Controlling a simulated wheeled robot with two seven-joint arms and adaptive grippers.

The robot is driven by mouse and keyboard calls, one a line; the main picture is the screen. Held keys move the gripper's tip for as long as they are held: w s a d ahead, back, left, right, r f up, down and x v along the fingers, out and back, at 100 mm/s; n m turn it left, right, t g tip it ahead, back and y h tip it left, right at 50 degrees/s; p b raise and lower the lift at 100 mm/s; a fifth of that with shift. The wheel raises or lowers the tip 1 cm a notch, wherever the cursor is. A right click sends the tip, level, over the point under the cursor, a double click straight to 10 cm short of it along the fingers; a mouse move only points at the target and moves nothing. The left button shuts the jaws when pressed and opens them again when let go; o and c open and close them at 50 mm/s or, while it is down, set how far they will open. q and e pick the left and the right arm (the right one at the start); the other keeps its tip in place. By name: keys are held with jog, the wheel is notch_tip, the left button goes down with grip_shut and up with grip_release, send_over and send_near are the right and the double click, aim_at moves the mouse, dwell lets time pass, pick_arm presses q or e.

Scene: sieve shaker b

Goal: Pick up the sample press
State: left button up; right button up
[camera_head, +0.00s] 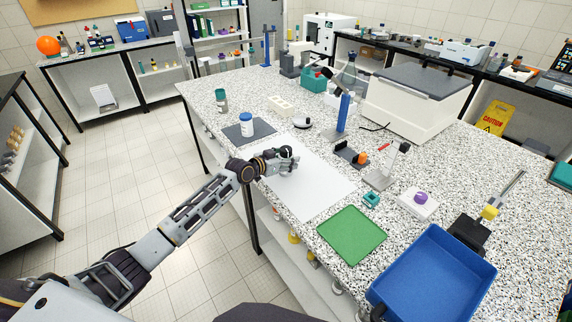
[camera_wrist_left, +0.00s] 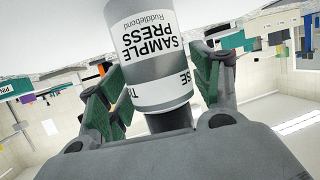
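The sample press is a grey and white cylinder labelled "SAMPLE PRESS Ruddlebond". It fills the upper middle of the left wrist view (camera_wrist_left: 150,50), upside down there. My left gripper (camera_wrist_left: 158,88) has its green pads close against both sides of the press and looks shut on it. In the head view my left gripper (camera_head: 287,160) is low over the white sheet (camera_head: 315,188), near its far left part. The press is mostly hidden by the fingers there. I cannot tell whether its base touches the sheet. My right gripper is not in view.
A phone-like dark holder (camera_head: 350,155) and a stand (camera_head: 382,178) are to the right. A green mat (camera_head: 352,236) and blue tray (camera_head: 400,295) lie nearer.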

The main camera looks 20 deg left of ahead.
pick_arm(q)
jog(key=shift+r, duration=0.1)
jog(key=c, duration=1)
jog(key=shift+c, duration=0.2)
jog(key=shift+r+b, duration=0.35)
jog(key=shift+r, duration=4.65)
